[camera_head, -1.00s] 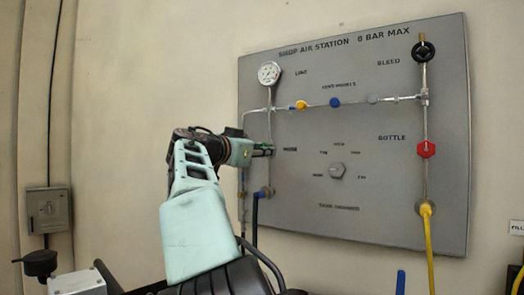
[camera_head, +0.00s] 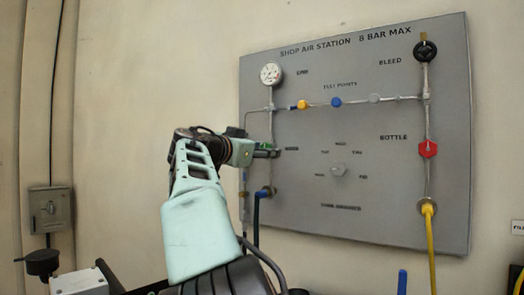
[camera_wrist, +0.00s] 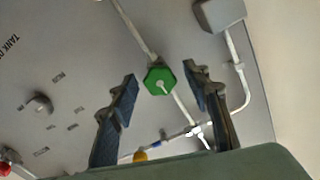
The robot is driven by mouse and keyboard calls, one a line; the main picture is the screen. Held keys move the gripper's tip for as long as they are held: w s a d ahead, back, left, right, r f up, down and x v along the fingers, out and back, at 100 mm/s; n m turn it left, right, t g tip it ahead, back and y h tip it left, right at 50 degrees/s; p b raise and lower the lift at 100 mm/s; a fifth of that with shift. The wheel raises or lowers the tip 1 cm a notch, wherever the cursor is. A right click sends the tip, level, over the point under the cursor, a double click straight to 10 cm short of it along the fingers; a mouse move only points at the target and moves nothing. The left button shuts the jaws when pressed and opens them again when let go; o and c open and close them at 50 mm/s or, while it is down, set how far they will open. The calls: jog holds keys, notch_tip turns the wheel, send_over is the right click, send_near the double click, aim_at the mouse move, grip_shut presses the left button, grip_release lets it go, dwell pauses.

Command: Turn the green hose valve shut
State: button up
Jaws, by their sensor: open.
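The green hose valve (camera_wrist: 159,80) is a green hexagonal knob with a pale handle mark, on a pipe in the wrist view. It sits between and just beyond my open fingertips. My gripper (camera_wrist: 158,83) has its two dark fingers apart, one on each side of the knob, with nothing held. Whether a finger touches the knob cannot be told. In the head view my gripper (camera_head: 266,152) reaches to the left pipe of the grey panel (camera_head: 310,220), beside the HOSE label, and my arm hides most of the green valve.
A gauge (camera_head: 271,74) is above on the same pipe. A red valve (camera_head: 428,149) and black bleed knob (camera_head: 425,50) are at the panel's right. A grey selector knob (camera_head: 339,170) is mid-panel. A grey box (camera_wrist: 219,14) is near the pipe in the wrist view.

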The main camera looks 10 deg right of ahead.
jog(key=shift+a, duration=0.1)
jog(key=v, duration=1.1)
jog(key=shift+s+a, duration=0.25)
jog(key=shift+s, duration=0.1)
